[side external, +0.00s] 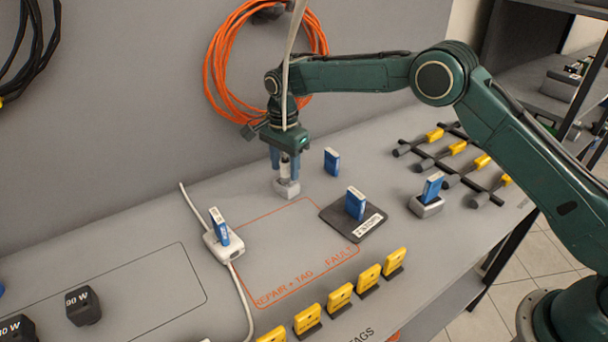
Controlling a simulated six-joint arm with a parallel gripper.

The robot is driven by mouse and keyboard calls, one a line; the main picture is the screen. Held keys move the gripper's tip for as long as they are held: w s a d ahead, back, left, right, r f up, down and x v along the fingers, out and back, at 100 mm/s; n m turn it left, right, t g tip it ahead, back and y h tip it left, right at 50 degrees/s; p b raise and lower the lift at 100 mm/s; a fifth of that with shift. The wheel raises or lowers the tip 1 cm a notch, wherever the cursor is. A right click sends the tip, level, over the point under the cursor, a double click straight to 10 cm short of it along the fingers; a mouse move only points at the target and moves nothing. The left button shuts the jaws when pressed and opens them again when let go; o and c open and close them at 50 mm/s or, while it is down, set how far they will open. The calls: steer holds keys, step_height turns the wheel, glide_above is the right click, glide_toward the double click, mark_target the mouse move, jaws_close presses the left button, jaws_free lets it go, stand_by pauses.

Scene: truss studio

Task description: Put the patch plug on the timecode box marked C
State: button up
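My gripper (285,164) points down near the back of the bench, with one finger on each side of a small pale upright piece (285,169). This piece may be the patch plug; its lower end meets a light grey block (287,188) on the bench. I cannot tell whether the fingers press on it. Several blue boxes with pale tops may be the timecode boxes: one on a white block (220,226), one standing on the bench (331,161), one on a dark mat (355,203), one in a grey cradle (432,187). I cannot read which is C.
An orange outline (262,220) with repair and fault lettering lies on the bench. Several yellow tags (340,297) stand along the front. A rack with yellow pieces (457,148) is at the right. A white cable (240,290) runs from the white block. Orange cable (215,75) hangs behind.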

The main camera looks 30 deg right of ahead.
mark_target(285, 161)
steer(key=shift+r, duration=0.1)
step_height(285, 161, up, 12)
stand_by(0.8)
steer(key=shift+r, duration=0.15)
stand_by(0.4)
